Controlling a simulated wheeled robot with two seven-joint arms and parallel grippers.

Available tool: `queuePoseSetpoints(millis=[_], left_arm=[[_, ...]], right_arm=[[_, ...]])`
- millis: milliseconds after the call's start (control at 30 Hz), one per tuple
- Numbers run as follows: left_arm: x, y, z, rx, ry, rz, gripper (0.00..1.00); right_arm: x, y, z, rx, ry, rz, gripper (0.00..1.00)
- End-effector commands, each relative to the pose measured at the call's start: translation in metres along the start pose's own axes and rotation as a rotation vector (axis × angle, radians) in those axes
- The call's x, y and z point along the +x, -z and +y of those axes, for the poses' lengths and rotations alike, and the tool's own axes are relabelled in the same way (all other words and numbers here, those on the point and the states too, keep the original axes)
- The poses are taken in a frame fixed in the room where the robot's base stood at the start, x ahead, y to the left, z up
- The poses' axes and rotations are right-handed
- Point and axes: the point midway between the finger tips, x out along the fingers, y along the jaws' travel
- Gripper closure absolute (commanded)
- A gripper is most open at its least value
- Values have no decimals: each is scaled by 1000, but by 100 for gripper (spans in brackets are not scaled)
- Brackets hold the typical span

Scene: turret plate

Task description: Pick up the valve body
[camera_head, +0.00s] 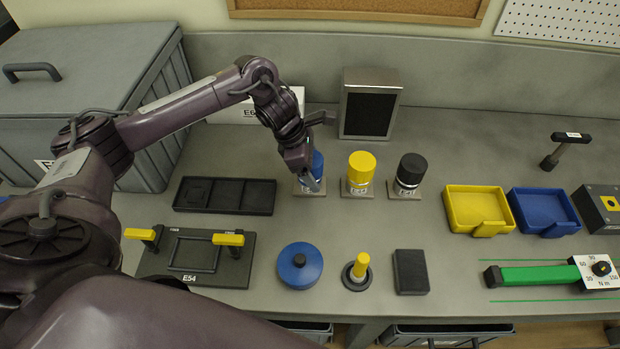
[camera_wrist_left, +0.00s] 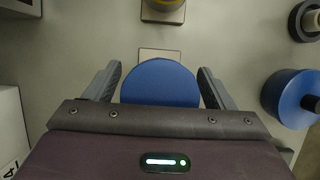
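Three capped cylinders stand upright on small square plates: a blue one (camera_head: 317,165), a yellow one (camera_head: 361,168) and a black one (camera_head: 410,172). The pictures do not show which is the valve body. My left gripper (camera_head: 316,184) is down at the blue cylinder and partly hides it in the head view. In the left wrist view the round blue top (camera_wrist_left: 160,82) lies between the two open fingers (camera_wrist_left: 160,85), with a small gap visible on each side. My right gripper is not in view.
A black tray (camera_head: 224,210) and a fixture with yellow clamps (camera_head: 160,262) lie left. A blue knobbed disc (camera_head: 300,265), a yellow peg (camera_head: 361,262) and a black block (camera_head: 410,272) sit in front. A grey box (camera_head: 370,104) stands behind. Yellow and blue bins (camera_head: 478,209) are right.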

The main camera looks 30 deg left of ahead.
Motion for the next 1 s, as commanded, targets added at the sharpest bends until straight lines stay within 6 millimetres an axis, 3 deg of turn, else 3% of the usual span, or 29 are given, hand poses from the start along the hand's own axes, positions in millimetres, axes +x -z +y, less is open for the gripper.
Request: queuePoseSetpoints(millis=[67,567,1000], left_arm=[[0,0,0,0,0,0,34],[-1,0,0,0,0,0,99],[-5,-3,1,1,-3,-4,100]], right_arm=[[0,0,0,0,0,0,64],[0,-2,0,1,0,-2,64],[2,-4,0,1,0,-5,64]])
